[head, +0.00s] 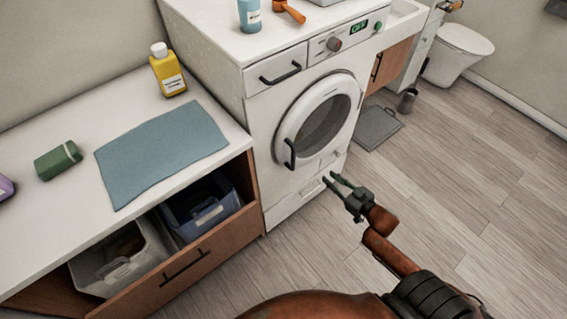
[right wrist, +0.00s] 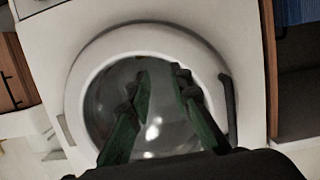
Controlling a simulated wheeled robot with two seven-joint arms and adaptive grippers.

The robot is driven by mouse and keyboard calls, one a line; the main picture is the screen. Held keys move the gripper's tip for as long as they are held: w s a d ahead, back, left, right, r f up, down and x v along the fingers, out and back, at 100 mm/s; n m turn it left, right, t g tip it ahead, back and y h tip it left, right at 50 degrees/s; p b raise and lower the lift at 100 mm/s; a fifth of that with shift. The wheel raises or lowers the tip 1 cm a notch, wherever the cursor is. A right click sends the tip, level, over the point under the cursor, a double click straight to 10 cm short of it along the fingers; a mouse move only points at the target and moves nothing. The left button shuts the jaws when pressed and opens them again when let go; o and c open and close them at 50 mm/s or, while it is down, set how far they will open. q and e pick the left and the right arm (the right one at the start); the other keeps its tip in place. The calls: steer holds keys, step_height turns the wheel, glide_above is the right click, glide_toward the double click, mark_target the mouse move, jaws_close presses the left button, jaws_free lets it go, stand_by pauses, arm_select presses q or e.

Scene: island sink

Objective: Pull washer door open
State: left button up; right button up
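The white washer (head: 259,113) stands at the back middle with its round door (head: 288,121) closed. The door has a white ring, dark glass and a black upright handle (head: 289,154) at its left edge. In the right wrist view, the door (right wrist: 82,72) fills the middle and its handle (right wrist: 229,108) is at the right. My right gripper (head: 331,181) is open and empty, in front of the washer and to the right of the handle, apart from it. Its two green fingers (right wrist: 160,88) show before the glass. My left gripper is not in view.
A counter (head: 80,142) with a blue mat (head: 162,152) is at left. Below it, an open wooden drawer (head: 190,267) with bins juts out beside the washer. A grey mat (head: 377,128) lies on the floor. The wooden floor (head: 450,190) at right is clear.

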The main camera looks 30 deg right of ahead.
mark_target(293, 169)
steer(key=w+a+r+n+t+y+b, duration=0.25)
steer(key=a+r+y+b, duration=0.2)
steer(key=a+r, duration=0.5)
steer(key=b+x, duration=0.1)
steer(key=x, duration=0.1)
steer(key=b+x, duration=0.1)
steer(key=x, duration=0.2)
steer(key=b+x, duration=0.2)
steer(key=shift+w+r, duration=0.35)
steer(key=shift+r, duration=0.05)
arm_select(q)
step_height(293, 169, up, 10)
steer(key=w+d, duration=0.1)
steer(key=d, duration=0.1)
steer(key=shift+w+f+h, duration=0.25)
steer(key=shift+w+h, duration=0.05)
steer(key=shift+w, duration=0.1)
arm_select(e)
steer(key=shift+w+r, duration=0.1)
jaws_close()
